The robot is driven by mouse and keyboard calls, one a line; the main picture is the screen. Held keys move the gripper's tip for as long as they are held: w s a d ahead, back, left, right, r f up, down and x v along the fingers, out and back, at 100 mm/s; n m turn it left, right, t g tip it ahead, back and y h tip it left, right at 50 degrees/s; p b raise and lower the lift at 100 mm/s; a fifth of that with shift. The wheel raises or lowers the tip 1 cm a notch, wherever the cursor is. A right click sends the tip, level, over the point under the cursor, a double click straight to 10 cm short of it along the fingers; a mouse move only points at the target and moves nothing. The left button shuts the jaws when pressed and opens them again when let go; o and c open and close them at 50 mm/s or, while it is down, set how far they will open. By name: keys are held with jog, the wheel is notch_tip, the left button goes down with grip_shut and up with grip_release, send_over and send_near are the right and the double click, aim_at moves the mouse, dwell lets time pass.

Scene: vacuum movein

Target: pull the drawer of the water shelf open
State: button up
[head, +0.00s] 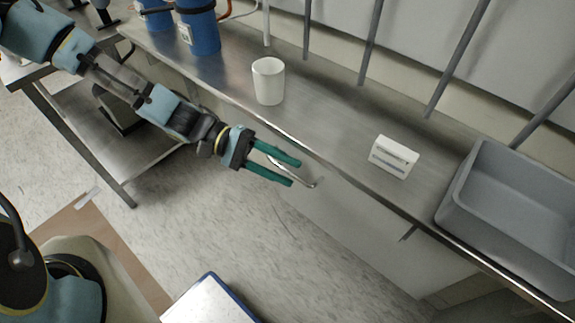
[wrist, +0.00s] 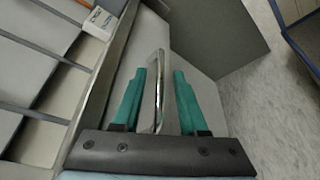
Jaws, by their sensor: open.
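The water shelf (head: 330,140) is a long steel counter running diagonally across the head view, with pale fronts below its edge. A shiny metal bar handle (head: 303,180) stands out below the counter's front edge; it also shows in the wrist view (wrist: 158,92). My gripper (head: 296,173) has two green fingers, open, one on each side of the handle. In the wrist view the handle lies between the fingers (wrist: 160,73), with a gap visible on both sides. The pale drawer front (head: 340,212) is partly hidden by my gripper, and its exact outline is hard to tell.
On the counter stand a white cup (head: 268,82), a small white box (head: 394,157), a grey bin (head: 515,205) and blue containers (head: 200,28). Grey rods rise behind them. A blue-edged white board (head: 210,302) is at the bottom. The floor before the counter is mostly clear.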

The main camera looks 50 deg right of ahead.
jog(key=shift+s+d+f, duration=0.1)
jog(key=shift+s, duration=0.4)
grip_shut()
dwell(1.2)
